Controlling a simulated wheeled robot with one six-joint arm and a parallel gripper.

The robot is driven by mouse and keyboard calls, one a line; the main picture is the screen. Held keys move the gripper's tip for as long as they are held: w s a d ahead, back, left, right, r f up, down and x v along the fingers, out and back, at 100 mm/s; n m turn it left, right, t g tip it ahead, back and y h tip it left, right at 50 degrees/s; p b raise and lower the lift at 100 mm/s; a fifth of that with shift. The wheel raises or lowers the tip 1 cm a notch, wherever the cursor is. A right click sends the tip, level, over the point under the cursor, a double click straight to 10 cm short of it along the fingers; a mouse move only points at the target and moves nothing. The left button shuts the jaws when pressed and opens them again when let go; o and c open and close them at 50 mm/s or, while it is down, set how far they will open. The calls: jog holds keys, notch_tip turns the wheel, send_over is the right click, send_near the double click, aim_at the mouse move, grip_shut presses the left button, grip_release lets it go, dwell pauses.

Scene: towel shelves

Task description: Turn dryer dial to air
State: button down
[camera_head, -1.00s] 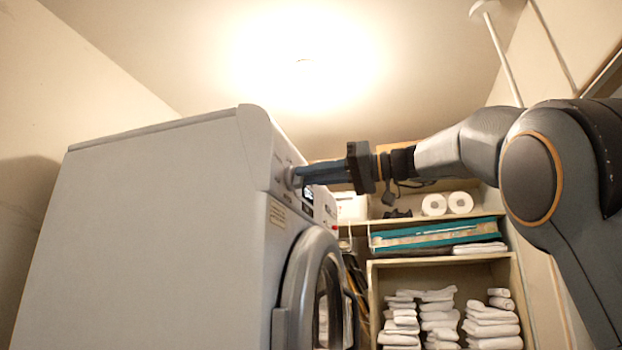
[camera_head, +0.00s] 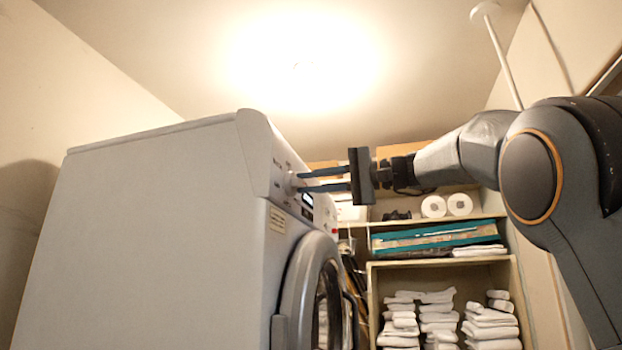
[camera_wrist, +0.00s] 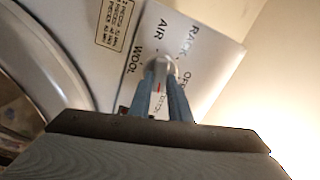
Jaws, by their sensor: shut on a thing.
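The grey dryer (camera_head: 140,215) fills the left of the head view. Its round dial (camera_head: 291,183) is on the front panel, and it also shows in the wrist view (camera_wrist: 161,72). My gripper (camera_head: 298,182) has its two blue-grey fingers on either side of the dial and is shut on it. In the wrist view, the labels AIR, WOOL, RACK and OFF stand around the dial, with AIR up and slightly left of it. A small red mark shows between the fingers, below the dial's top. The fingers hide part of the dial and a lower label.
The round dryer door (camera_head: 310,295) is below the panel. Shelves (camera_head: 440,264) with folded white towels, a teal-edged item (camera_head: 437,237) and white rolls (camera_head: 446,205) stand behind my arm. Open air lies above the dryer.

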jog(key=m+p, duration=0.2)
jog(key=m, duration=0.2)
jog(key=shift+m, duration=0.3)
jog(key=m, duration=0.3)
jog(key=shift+f+m+p, duration=0.1)
jog(key=shift+m+p, duration=0.2)
jog(key=shift+p, duration=0.1)
jog(key=m, duration=0.4)
jog(key=shift+s+f+m, duration=0.1)
jog(key=shift+f+m, duration=0.05)
jog(key=shift+m, duration=0.15)
jog(key=m, duration=0.3)
jog(key=shift+m, duration=0.3)
jog(key=m, duration=0.4)
jog(key=shift+s+a+f, duration=0.1)
jog(key=shift+s+f, duration=0.05)
jog(key=m, duration=0.8)
jog(key=shift+s+m, duration=0.15)
jog(key=shift+m, duration=0.15)
jog(key=shift+a+m, duration=0.1)
jog(key=shift+m, duration=1.5)
